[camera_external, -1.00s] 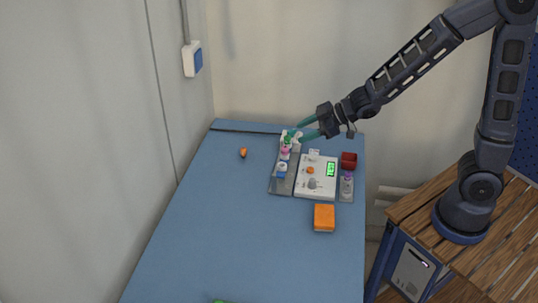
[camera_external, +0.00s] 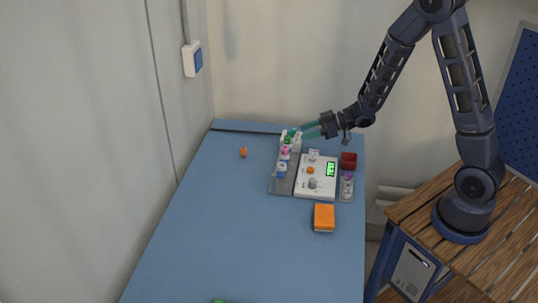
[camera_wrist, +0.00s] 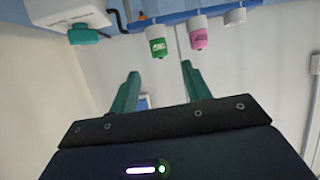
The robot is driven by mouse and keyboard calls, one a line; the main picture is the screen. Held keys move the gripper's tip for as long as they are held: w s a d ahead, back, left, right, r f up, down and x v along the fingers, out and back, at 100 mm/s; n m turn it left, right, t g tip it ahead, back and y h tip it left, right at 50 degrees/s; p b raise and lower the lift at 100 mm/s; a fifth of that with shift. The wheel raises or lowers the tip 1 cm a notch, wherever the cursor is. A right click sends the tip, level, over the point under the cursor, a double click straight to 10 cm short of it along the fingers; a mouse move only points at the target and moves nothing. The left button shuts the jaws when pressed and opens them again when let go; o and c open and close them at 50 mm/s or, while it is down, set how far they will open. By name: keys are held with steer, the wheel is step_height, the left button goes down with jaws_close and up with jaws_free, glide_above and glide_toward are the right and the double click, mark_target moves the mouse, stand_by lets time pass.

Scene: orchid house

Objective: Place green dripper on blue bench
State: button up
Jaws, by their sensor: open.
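The green dripper (camera_external: 287,141) is a small bottle with a green upper part, standing at the far end of the blue bench (camera_external: 210,235). In the wrist view, which is upside down, the green dripper (camera_wrist: 158,47) shows between and just beyond my fingertips. My gripper (camera_external: 302,131) reaches in from the right, low, with teal fingers pointing left. It also shows in the wrist view (camera_wrist: 158,78), open with nothing between the fingers. A pink-topped bottle (camera_external: 285,152) stands close beside the green one and shows in the wrist view (camera_wrist: 198,38).
A blue-and-white bottle (camera_external: 281,170), a white device with a green display (camera_external: 316,184), a dark red box (camera_external: 349,160) and a purple-topped bottle (camera_external: 347,184) crowd nearby. An orange block (camera_external: 324,217) lies nearer. The bench's left and near parts are largely clear.

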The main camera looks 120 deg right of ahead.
mark_target(288, 135)
steer(key=x, duration=0.8)
steer(key=shift+w+d+f, duration=0.1)
steer(key=shift+w+d, duration=0.05)
steer(key=shift+c, duration=0.2)
jaws_close()
